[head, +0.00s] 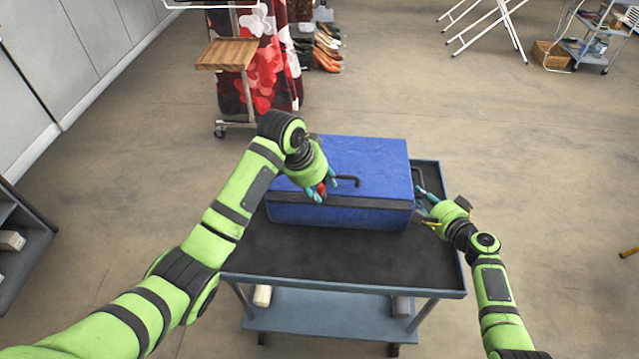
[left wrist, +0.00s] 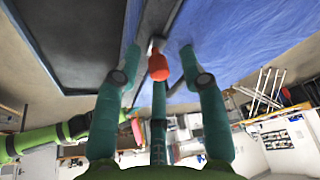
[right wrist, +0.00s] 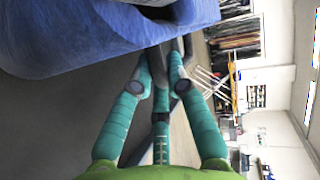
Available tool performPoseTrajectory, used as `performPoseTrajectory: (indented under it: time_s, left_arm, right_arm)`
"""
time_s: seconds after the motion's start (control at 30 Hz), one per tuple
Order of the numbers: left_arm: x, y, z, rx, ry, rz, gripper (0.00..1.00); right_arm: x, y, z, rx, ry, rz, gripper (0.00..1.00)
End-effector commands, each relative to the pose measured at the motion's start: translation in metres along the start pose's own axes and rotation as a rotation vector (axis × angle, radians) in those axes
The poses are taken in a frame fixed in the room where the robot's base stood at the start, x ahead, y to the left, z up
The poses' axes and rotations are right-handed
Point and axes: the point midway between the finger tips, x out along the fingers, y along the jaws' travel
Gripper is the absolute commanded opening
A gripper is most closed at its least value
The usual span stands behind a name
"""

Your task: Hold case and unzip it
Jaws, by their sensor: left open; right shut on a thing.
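A blue case (head: 370,158) lies on a dark cart, with a dark zip band (head: 365,202) along its front upper edge and a dark handle (head: 350,179) on it. A red zip pull (left wrist: 158,68) stands at the band's left part. My left gripper (head: 318,192) is open, with its fingers around the pull; in the left wrist view the fingers stand apart on either side of it. My right gripper (head: 424,200) is at the case's right end, shut on a dark side handle (head: 418,177). The exact grip is partly hidden by the fingers.
The cart top (head: 340,255) is bare in front of the case and has a raised rim. Its lower shelf (head: 330,312) holds small items. A shelf unit (head: 25,240) stands at the left. A wooden stand (head: 228,54) and garments are behind. Floor around the cart is free.

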Motion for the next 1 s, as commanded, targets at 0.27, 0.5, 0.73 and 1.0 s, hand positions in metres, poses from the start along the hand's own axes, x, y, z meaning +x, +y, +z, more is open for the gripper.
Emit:
performPoseTrajectory:
  time_s: [0.27,0.5,0.73,1.0]
  left_arm:
    - [0.000,0.000,0.000,0.000,0.001,0.000,0.00]
    - [-0.002,-0.004,0.002,-0.002,0.003,-0.003,0.00]
    - [-0.017,-0.043,0.036,-0.005,0.002,-0.009,0.00]
    - [-0.029,-0.073,0.064,-0.002,0.004,-0.007,0.00]
  right_arm:
    - [0.001,-0.001,0.001,0.000,-0.002,-0.003,0.00]
    - [0.001,-0.001,0.001,0.000,-0.003,-0.002,0.00]
    - [0.000,0.000,0.000,-0.001,-0.001,0.000,0.00]
    - [-0.001,0.000,-0.001,-0.001,0.002,0.001,0.00]
